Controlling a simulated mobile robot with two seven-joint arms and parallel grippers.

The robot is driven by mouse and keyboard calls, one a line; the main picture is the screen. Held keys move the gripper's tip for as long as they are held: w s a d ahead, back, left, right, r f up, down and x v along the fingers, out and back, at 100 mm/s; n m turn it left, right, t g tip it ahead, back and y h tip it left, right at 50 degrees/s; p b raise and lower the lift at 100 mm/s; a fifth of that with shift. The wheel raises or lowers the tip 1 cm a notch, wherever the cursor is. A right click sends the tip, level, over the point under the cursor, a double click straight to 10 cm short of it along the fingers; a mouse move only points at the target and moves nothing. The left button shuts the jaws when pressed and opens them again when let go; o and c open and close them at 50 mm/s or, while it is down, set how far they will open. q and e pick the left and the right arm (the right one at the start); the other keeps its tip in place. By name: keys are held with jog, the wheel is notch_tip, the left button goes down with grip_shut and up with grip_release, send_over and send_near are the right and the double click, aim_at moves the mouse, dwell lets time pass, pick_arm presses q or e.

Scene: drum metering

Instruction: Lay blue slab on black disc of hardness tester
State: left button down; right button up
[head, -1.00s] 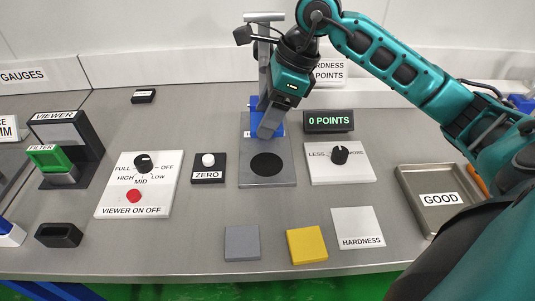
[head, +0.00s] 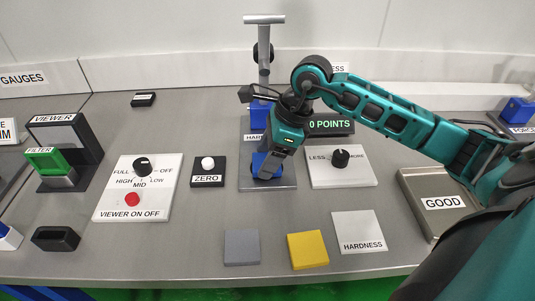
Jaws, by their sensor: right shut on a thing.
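My right gripper (head: 267,168) points down over the plate of the hardness tester (head: 252,184). It is shut on the blue slab (head: 259,160), which shows in part around the fingertips. The black disc of the tester is hidden behind the slab and the gripper. I cannot tell whether the slab touches the disc. The tester's upright column and blue head stand behind my gripper, partly covered by it. My left gripper is not in view.
A grey slab (head: 241,247) and a yellow slab (head: 308,249) lie at the front. The ZERO button box (head: 208,171) is left of the tester and the LESS/MORE dial panel (head: 341,166) right of it. A GOOD tray (head: 433,222) stands at the right.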

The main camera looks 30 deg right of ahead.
jog(key=shift+f, duration=0.2)
jog(key=o, duration=1.1)
jog(key=shift+r, duration=0.1)
jog(key=shift+c, duration=0.2)
jog(key=v, duration=1.2)
jog(key=shift+r+p, duration=0.15)
jog(key=shift+p, duration=0.2)
